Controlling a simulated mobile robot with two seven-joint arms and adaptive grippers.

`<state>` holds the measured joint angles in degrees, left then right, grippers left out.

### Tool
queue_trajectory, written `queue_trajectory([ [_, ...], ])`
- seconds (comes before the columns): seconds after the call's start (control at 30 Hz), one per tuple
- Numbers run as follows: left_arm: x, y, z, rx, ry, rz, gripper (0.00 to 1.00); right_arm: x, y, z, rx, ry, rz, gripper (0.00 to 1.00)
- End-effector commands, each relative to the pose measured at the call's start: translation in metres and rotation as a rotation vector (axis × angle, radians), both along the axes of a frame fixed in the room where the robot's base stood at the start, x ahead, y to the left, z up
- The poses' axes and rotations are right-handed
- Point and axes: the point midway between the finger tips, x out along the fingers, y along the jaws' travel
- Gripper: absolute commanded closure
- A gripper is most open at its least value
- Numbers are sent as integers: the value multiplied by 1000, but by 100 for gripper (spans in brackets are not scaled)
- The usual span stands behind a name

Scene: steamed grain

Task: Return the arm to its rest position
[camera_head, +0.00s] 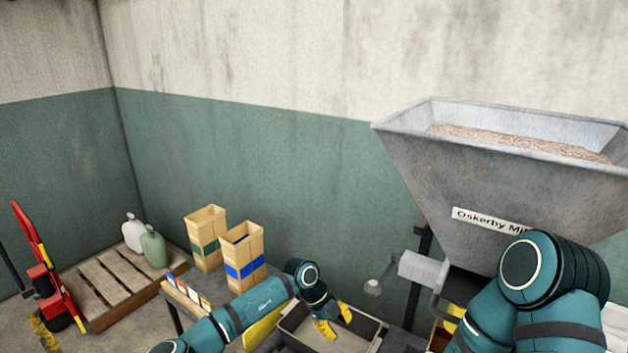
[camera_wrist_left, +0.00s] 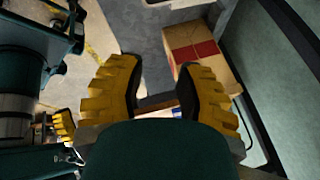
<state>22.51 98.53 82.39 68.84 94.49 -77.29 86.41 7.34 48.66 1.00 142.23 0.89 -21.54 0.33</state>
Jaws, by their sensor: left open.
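My left arm reaches in from the lower left in the head view. My left gripper (camera_head: 335,321) has yellow fingers and is above a grey, shallow tray (camera_head: 372,333). In the left wrist view its two yellow fingers (camera_wrist_left: 160,85) stand apart with nothing gripped between them. My right arm (camera_head: 550,290) fills the lower right of the head view, in front of the hopper. The right gripper is not clear there. A small yellow toothed part (camera_wrist_left: 63,125) beside a teal link in the left wrist view may belong to it.
A large metal hopper (camera_head: 450,185) of grain stands at right, with a spout and crank below. Tall boxes with green (camera_head: 204,247) and blue (camera_head: 243,268) bands stand behind my left arm. A pallet (camera_head: 110,283) with two jugs and a red hand truck (camera_head: 45,270) are at left.

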Motion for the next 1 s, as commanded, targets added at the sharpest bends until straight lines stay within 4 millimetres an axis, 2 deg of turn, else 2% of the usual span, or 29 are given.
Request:
queue_trajectory([
  [0.17,1,-7,-8,212,-399,-345,66,-1,-1,-4,0,3,-1,53],
  [0.27,-2,-10,-13,353,-650,-634,66,-2,0,-6,0,4,1,53],
  [0.43,-25,-5,-28,587,-1043,-1301,66,-3,0,-11,1,6,3,53],
  [0.57,-64,14,-47,683,-1231,-1873,66,-4,0,-14,1,9,4,53],
  [0.67,-106,40,-64,672,-1309,-2325,66,-4,0,-17,1,10,6,53],
  [0.7,-126,54,-70,644,-1326,-2505,66,-5,0,-18,1,11,6,53],
  [0.77,-157,77,-78,572,-1341,-2757,66,-5,0,-19,1,12,8,53],
  [0.8,-177,92,-82,-478,1265,2726,66,-5,0,-20,1,12,8,53],
  [0.9,-222,124,-87,-275,1100,2574,66,-6,1,-21,2,14,8,53],
  [1.0,-254,146,-87,-141,1008,2463,66,-6,1,-22,1,14,9,53],
])
